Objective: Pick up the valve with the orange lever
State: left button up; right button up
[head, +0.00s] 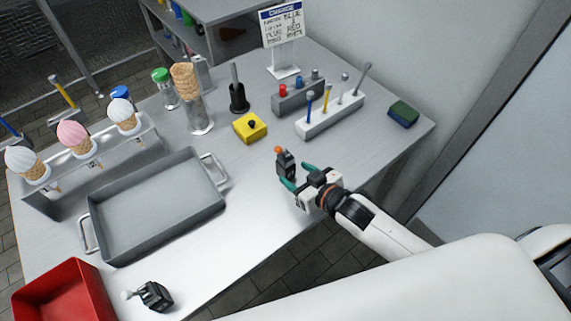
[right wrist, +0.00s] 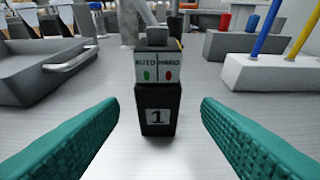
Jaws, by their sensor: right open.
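The valve with the orange lever (head: 286,164) is a small dark block standing upright near the table's right front edge, its orange tip at the top. In the right wrist view a black block marked "1" with an AUTO/HAND panel (right wrist: 156,105) stands straight ahead; no orange shows there. My right gripper (head: 298,177) is open, with teal fingers pointing at the valve. In the right wrist view its fingers (right wrist: 160,130) lie left and right of the block, apart from it. A second dark valve with a pale lever (head: 155,295) lies at the front left. My left gripper is not in view.
A grey tray (head: 150,256) and a red bin (head: 62,295) are at left. A yellow block (head: 250,127), a white holder with tools (head: 322,122) and a grey holder (head: 290,102) stand behind the valve. Table around the valve is clear.

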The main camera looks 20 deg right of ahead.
aim_at(282, 165)
jog(key=shift+p+x, duration=0.4)
jog(key=shift+x, duration=3.2)
jog(key=shift+r, duration=0.1)
jog(key=c, duration=1.2)
